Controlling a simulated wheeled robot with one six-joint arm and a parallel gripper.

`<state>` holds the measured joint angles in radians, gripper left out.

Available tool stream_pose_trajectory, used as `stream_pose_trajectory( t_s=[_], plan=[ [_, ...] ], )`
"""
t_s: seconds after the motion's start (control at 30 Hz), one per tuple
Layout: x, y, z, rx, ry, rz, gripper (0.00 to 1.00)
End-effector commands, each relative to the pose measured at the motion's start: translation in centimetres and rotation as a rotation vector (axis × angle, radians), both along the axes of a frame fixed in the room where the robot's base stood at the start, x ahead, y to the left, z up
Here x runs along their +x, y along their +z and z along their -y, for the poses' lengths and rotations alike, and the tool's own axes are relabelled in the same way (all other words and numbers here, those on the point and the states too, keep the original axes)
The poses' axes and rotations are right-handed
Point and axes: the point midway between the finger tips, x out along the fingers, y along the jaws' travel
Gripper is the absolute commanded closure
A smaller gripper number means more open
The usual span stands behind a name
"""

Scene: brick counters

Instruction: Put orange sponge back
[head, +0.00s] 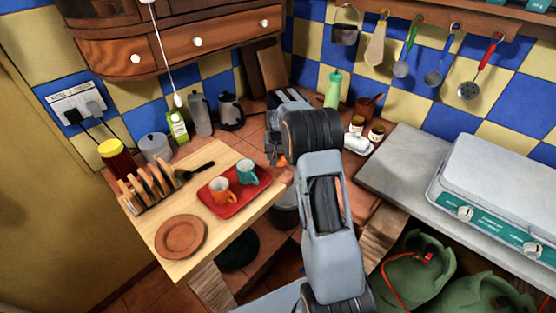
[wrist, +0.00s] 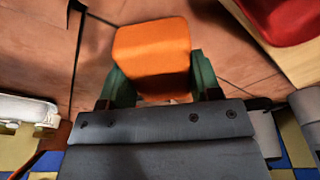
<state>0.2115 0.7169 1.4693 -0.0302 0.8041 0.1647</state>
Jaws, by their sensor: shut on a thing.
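The orange sponge (wrist: 152,50) is between the two dark green fingers of my gripper (wrist: 153,85) in the wrist view. The fingers are shut on its sides, and the rest of it sticks out beyond the tips. Terracotta tiles (wrist: 235,55) lie beneath it; I cannot tell whether it touches them. In the head view only a small orange patch of the sponge (head: 281,161) shows at the left of my wrist. My own arm hides the rest of it and most of the gripper there.
Left of my arm, a wooden board (head: 160,245) bears a red tray (head: 231,207) with two mugs, a toast rack and a plate (head: 181,236). A white holder with jars (head: 357,147) stands right of my wrist.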

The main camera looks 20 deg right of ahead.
Motion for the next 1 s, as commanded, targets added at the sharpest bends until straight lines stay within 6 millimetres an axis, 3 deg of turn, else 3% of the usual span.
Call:
stream_pose_trajectory(
  t_s=[0.23, 0.53, 0.57, 0.8, 1.0],
  plan=[
    [0.0, -3.0, 0.1, 0.001, 0.000, -0.003, 0.61],
    [0.1, -3.3, 0.1, 0.000, 0.000, -0.001, 0.61],
    [0.1, -3.3, 0.1, 0.000, 0.000, -0.001, 0.41],
    [0.1, -3.2, 0.1, 0.000, 0.000, -0.001, 0.19],
    [0.1, -3.2, 0.1, 0.000, 0.000, -0.001, 0.17]
  ],
)
